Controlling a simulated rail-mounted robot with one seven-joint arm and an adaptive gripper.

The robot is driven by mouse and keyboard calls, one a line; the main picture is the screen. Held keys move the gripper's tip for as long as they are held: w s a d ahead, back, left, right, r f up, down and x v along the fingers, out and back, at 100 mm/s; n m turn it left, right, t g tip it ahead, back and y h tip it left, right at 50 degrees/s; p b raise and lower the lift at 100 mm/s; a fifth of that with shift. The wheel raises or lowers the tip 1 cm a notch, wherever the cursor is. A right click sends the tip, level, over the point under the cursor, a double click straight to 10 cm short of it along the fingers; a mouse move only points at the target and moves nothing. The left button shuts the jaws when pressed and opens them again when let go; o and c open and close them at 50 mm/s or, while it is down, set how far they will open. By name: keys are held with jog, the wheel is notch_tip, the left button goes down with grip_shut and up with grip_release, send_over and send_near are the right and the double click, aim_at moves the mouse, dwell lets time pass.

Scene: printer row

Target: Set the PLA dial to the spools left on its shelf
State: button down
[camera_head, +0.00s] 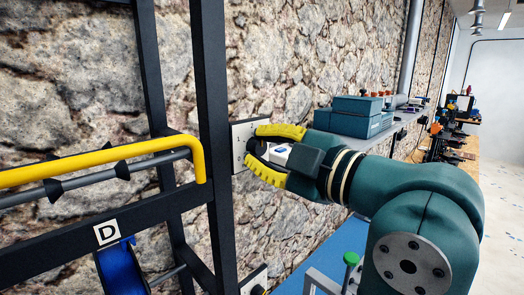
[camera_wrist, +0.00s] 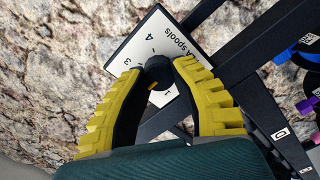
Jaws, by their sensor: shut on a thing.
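The PLA dial is a black knob (camera_wrist: 158,70) on a white plate (camera_wrist: 137,48) marked "A spools", with part of the label hidden. The digits 4, 3 and 1 show around the knob. A small orange mark sits at the knob's lower edge, between the 3 and 1 sides; the exact digit it faces is unclear. My gripper (camera_wrist: 160,68) has its yellow-backed fingers closed on the knob's two sides. In the head view the plate (camera_head: 237,150) is on the stone wall just right of a black rack post, with my gripper (camera_head: 254,152) at it.
A black rack (camera_head: 214,90) with a yellow rail (camera_head: 100,160) stands close on the left. It carries a D label (camera_head: 107,232) and a blue spool (camera_head: 118,272); blue and purple (camera_wrist: 284,108) spools show in the wrist view. Teal boxes (camera_head: 355,118) sit on a wall shelf at right.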

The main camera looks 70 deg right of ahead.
jog(key=shift+w, duration=0.1)
dwell(0.3)
jog(key=c, duration=0.8)
grip_release()
jog(key=v, duration=1.2)
